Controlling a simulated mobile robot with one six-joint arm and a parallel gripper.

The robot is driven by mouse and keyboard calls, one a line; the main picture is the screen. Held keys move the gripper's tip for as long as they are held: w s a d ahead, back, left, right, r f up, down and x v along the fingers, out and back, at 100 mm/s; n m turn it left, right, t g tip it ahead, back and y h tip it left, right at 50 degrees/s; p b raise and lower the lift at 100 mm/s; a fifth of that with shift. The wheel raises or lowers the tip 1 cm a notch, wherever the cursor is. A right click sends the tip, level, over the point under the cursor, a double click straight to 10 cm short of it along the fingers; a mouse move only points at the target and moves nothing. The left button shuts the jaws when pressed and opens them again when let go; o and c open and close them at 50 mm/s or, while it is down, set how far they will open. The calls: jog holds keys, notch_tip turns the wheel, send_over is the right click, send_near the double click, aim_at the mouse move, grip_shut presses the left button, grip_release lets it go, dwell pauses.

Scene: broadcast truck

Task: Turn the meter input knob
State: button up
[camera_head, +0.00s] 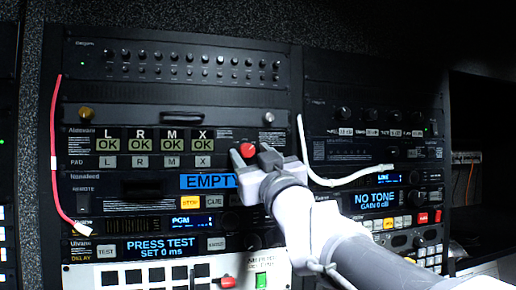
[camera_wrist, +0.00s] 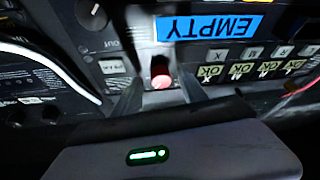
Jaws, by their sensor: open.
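A red knob (camera_head: 247,149) sticks out from the meter panel (camera_head: 160,162), to the right of the L, R, M and X meters that read OK. I cannot read a label that marks it as the meter input. It also shows in the wrist view (camera_wrist: 160,77), where the picture is upside down. My gripper (camera_head: 252,158) is open in front of the panel, with its fingers reaching toward the knob. In the wrist view its two dark fingertips (camera_wrist: 158,84) stand on either side of the knob, with a visible gap each side. I cannot tell their exact depth.
A blue EMPTY display (camera_head: 208,181) lies just below the meters. A white cable (camera_head: 345,181) hangs to the right of my gripper, and a red cable (camera_head: 54,150) at the left. Another red control (camera_head: 228,282) is on the white panel below. More rack units (camera_head: 365,120) stand at the right.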

jog(key=shift+w+a, duration=0.2)
jog(key=shift+w, duration=0.05)
jog(key=shift+s, duration=0.1)
jog(key=shift+c, duration=0.7)
grip_shut()
jog(key=shift+d+r+n, duration=0.1)
jog(key=shift+n, duration=0.3)
jog(key=n+y+p, duration=0.1)
jog(key=n, duration=0.1)
jog(key=n+g+p, duration=0.1)
jog(key=n, duration=0.1)
jog(key=n+g+y+p, duration=0.1)
jog(key=n+p, duration=0.1)
jog(key=shift+d+r+y, duration=0.15)
jog(key=shift+r+y, duration=0.1)
jog(key=shift+y, duration=0.05)
jog(key=shift+d+n+g+y+p, duration=0.1)
jog(key=shift+n+g+y+p, duration=0.15)
jog(key=shift+n+g+p, duration=0.7)
jog(key=shift+n+g+y+p, duration=0.2)
jog(key=shift+n+p, duration=0.4)
jog(key=shift+n, duration=0.85)
